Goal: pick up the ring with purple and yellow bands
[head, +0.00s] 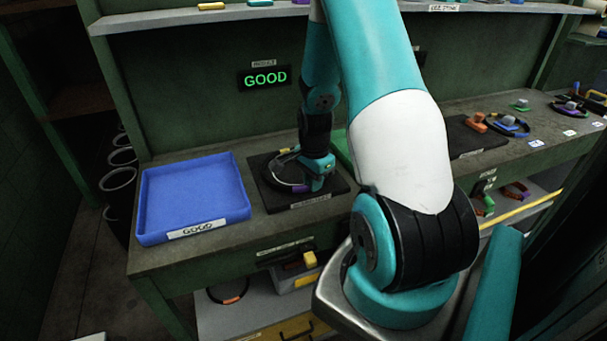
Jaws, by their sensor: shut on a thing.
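A dark ring (271,174) lies on or just above a black mat on the bench, in the head view. It shows a small yellow band (284,151) at its back and a pale purple band (300,188) at its front. My teal gripper (315,181) points down at the ring's right side and is shut on it. The gripper hides that part of the ring. I cannot tell whether the ring touches the mat.
A blue tray (195,163) labelled GOOD stands empty on the left. A lit GOOD sign (264,79) is on the back panel. My arm hides part of a green tray (343,151). More rings with coloured blocks (508,124) lie at the right. A shelf (240,14) overhangs the back.

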